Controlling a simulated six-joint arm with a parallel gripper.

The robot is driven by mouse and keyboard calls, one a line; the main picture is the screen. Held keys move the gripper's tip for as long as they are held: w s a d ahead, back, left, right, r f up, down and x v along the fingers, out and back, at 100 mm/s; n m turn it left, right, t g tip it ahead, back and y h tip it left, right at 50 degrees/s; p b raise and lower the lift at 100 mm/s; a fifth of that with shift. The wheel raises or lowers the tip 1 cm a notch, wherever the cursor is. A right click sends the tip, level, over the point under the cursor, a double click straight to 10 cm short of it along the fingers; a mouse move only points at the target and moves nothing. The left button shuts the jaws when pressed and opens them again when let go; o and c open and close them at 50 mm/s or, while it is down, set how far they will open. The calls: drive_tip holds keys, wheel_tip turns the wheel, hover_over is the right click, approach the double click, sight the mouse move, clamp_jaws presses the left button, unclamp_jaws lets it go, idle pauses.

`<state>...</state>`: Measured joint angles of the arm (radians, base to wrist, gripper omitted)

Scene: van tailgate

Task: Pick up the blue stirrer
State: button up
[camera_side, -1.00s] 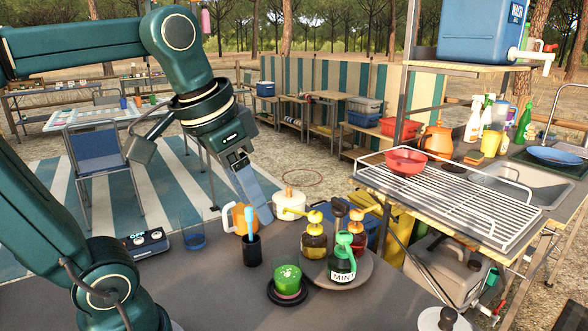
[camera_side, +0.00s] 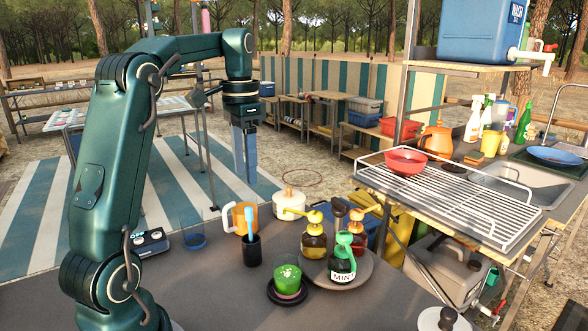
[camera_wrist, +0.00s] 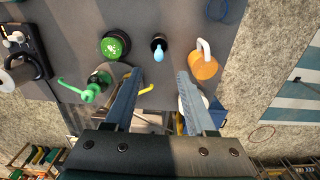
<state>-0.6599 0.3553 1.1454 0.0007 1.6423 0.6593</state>
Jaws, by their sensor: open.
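The blue stirrer (camera_side: 250,218) stands upright in a small black cup (camera_side: 251,251) on the grey tabletop. In the wrist view the blue stirrer (camera_wrist: 159,53) shows from above, in the dark cup (camera_wrist: 157,42), beyond and roughly between my fingertips. My gripper (camera_side: 245,178) points down with its blue fingers above and behind the cup, apart from the stirrer. In the wrist view my gripper (camera_wrist: 158,75) has its two fingers spread wide with nothing between them.
An orange mug (camera_side: 240,217) stands close behind the cup, and a white pot (camera_side: 288,204) is behind to the right.

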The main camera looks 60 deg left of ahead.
sight(250, 222)
wheel_tip(250, 222, down, 14)
drive_tip(key=shift+d+r, duration=0.1)
drive_tip(key=shift+r, duration=0.1)
idle(0.5)
clamp_jaws()
